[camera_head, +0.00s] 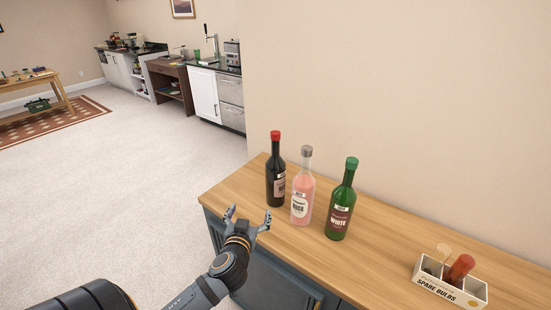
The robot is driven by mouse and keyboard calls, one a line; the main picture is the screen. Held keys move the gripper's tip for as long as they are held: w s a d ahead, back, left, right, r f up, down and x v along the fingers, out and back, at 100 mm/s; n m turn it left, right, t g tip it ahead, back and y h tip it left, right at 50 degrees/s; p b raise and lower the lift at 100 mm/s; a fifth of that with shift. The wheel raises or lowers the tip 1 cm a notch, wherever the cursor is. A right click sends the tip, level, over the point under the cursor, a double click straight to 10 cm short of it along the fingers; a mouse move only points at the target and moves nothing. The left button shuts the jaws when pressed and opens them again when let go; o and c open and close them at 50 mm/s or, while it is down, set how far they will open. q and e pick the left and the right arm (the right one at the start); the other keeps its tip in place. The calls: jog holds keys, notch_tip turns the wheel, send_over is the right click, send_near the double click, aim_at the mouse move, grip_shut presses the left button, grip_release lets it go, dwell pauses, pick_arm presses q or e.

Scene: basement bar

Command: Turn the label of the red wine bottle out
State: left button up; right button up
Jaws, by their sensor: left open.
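The red wine bottle (275,172) is dark with a red cap and stands upright at the left end of the wooden counter (390,235). Part of its label (281,186) shows at its right side, turned away from straight on. My left gripper (247,217) is open and empty, with its fingers at the counter's front left edge, in front of and left of the bottle and apart from it. My right gripper is not in view.
A pink rosé bottle (301,190) stands close to the right of the red wine bottle, then a green white-wine bottle (341,204). A box marked "SPARE BULBS" (450,290) sits at the right. The wall (400,100) rises behind the counter. Counter between the green bottle and box is clear.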

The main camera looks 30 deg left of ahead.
aim_at(272, 172)
pick_arm(q)
jog(key=w+r+t+p, duration=0.1)
jog(key=w, duration=0.3)
jog(key=w+r+t+h+p, duration=0.1)
jog(key=w+r, duration=0.1)
jog(key=w, duration=0.2)
jog(key=w+r+m+t+p, duration=0.1)
jog(key=w+r, duration=0.1)
jog(key=w, duration=0.2)
jog(key=shift+w+a+r+t+h, duration=0.1)
jog(key=shift+w+a+t+h, duration=0.2)
jog(key=shift+a+h, duration=0.1)
jog(key=b+x, duration=0.1)
jog(key=x, duration=0.3)
jog(key=shift+w+f, duration=0.2)
jog(key=shift+w, duration=0.05)
jog(key=shift+w+a, duration=0.2)
jog(key=shift+w, duration=0.5)
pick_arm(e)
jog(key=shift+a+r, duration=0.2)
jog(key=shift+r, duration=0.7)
